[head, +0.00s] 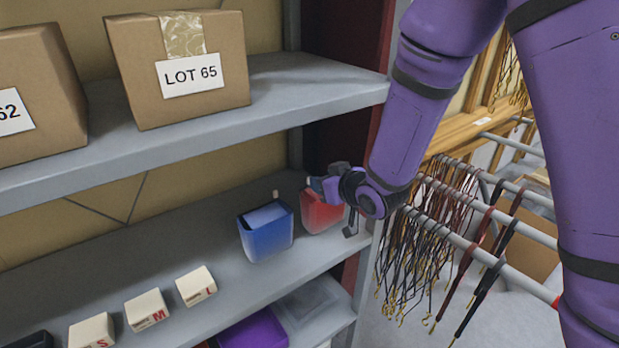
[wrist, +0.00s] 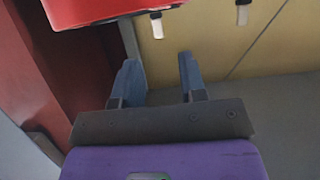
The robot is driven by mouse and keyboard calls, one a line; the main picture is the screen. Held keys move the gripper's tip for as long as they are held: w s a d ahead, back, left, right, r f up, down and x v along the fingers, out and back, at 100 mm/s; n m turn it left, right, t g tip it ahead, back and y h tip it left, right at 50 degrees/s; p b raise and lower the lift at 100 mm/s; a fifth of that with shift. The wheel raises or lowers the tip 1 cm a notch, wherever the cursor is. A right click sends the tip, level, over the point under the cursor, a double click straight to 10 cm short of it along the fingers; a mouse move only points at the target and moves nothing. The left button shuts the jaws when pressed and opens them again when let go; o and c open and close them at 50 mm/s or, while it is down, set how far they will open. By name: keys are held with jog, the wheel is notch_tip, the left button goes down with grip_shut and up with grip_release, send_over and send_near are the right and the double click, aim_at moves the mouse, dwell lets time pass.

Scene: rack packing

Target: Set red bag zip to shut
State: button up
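The red bag (head: 317,211) stands on the lower shelf at its right end, partly hidden by my gripper in the head view. In the wrist view the red bag (wrist: 100,8) fills the top left, with a pale zip tab (wrist: 156,25) at its edge. My gripper (wrist: 160,60) is open, with its two blue fingers apart and nothing between them. The tab lies just past the fingertips, roughly in line with the gap; I cannot tell the exact distance. In the head view my gripper (head: 322,186) is at the red bag's top. How far the zip is closed is unclear.
A blue bag (head: 266,236) stands left of the red bag, and a second pale tab (wrist: 242,13) shows in the wrist view. Several small white boxes (head: 147,310) stand farther left. The upper shelf (head: 280,95) is overhead; cords hang from rails (head: 470,245) at right.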

jog(key=x, duration=0.7)
jog(key=shift+w, duration=0.1)
grip_shut()
